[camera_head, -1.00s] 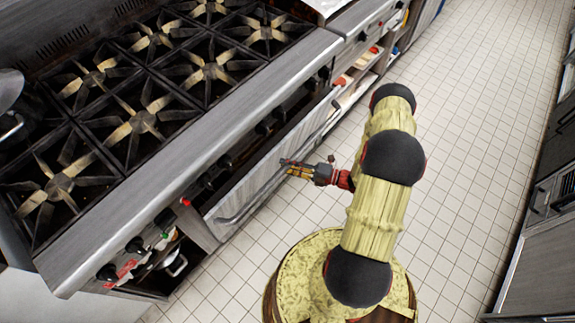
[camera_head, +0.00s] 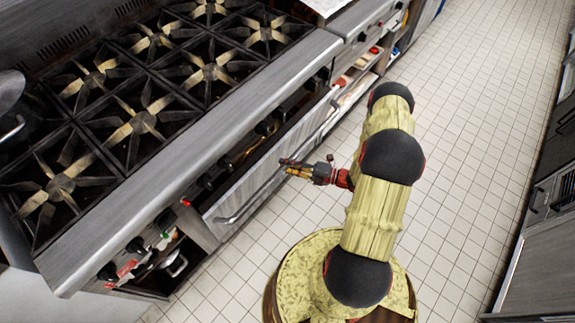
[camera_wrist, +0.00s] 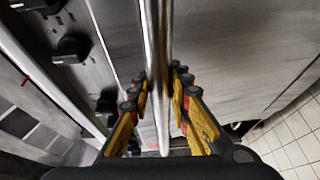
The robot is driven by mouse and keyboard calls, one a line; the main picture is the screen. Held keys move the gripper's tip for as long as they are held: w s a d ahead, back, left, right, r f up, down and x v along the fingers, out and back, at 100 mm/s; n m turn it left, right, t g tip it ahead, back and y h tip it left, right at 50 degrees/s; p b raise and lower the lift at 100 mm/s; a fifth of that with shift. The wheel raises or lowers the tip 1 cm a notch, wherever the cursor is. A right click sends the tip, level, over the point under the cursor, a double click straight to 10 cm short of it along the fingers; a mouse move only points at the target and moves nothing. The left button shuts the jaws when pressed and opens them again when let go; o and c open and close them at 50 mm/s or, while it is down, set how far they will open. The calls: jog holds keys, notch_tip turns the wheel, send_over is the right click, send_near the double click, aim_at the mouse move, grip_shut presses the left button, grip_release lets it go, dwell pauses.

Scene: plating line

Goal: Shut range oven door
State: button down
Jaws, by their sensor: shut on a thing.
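The range oven door (camera_head: 242,193) is a grey metal panel on the front of the range, below the row of knobs. It stands near upright. A dark strip shows along its top edge, and I cannot tell whether it is fully flush. Its long bar handle (camera_head: 236,216) runs along the door front and crosses the wrist view as a shiny bar (camera_wrist: 155,50). My gripper (camera_head: 285,164) is at the middle of the handle. In the wrist view, the yellow and black fingers (camera_wrist: 159,88) lie on both sides of the bar, shut on it.
The range top (camera_head: 150,90) with several burners is above and left of the door. Black knobs (camera_wrist: 72,48) line the control panel. An open shelf with a pan (camera_head: 174,265) is at lower left. Tiled floor (camera_head: 470,150) is free to the right, before a counter (camera_head: 545,250).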

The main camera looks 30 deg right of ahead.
aim_at(277, 153)
jog(key=shift+m+g+h, duration=0.3)
jog(key=shift+g+h, duration=0.2)
jog(key=shift+g, duration=0.2)
jog(key=w+p, duration=0.1)
jog(key=w, duration=0.1)
jog(key=w+a+r+p, duration=0.1)
jog(key=w, duration=0.1)
jog(key=w+a+r+p, duration=0.1)
jog(key=shift+w+a, duration=0.1)
jog(key=shift+w, duration=0.3)
jog(key=shift+w+p, duration=0.3)
jog(key=shift+w, duration=0.3)
jog(key=c, duration=1.6)
grip_release()
jog(key=shift+a, duration=0.15)
jog(key=shift+c, duration=0.2)
jog(key=v, duration=1.2)
jog(key=shift+r, duration=0.15)
